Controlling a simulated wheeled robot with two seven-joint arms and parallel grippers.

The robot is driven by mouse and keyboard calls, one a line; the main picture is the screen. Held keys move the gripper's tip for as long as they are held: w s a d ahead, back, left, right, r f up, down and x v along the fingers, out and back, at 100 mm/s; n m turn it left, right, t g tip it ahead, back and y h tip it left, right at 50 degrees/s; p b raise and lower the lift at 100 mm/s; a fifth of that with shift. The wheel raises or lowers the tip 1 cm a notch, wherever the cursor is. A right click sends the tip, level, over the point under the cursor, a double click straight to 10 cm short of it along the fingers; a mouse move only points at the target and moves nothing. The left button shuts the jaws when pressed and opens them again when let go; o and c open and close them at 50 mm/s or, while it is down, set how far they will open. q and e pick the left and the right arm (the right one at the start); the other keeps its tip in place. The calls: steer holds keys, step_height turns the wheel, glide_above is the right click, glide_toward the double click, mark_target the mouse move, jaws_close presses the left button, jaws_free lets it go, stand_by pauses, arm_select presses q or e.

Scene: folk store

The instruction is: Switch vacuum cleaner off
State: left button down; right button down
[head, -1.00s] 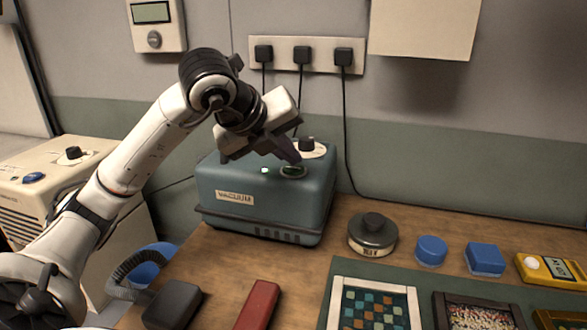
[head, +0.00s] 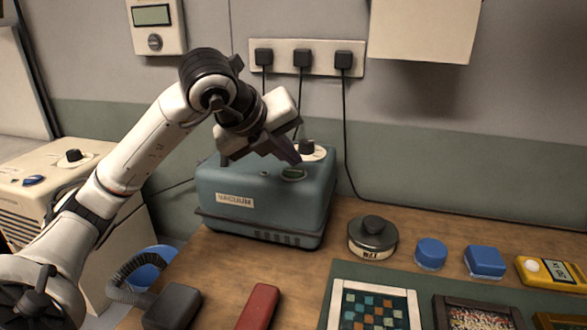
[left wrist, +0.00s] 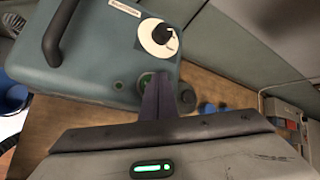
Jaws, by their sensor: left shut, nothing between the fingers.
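The blue-grey vacuum cleaner (head: 265,200), labelled VACUUM, stands upright on the wooden bench against the wall. Its top carries a small round indicator light (head: 264,173), dark now, and a round green button (head: 293,174). A black knob on a white dial (head: 307,148) sits behind them. My left gripper (head: 297,161) is shut and empty, its fingertips right at the button. In the left wrist view the fingertips (left wrist: 155,82) partly cover the green button (left wrist: 146,79); whether they touch it I cannot tell. The indicator (left wrist: 118,86) there looks dark green. My right gripper is not in view.
A lidded round tin (head: 372,238), blue pieces (head: 431,252) and a yellow device (head: 550,271) lie to the right. A red block (head: 259,305) and the hose (head: 125,280) are in front. A socket strip (head: 306,57) with plugs is on the wall behind.

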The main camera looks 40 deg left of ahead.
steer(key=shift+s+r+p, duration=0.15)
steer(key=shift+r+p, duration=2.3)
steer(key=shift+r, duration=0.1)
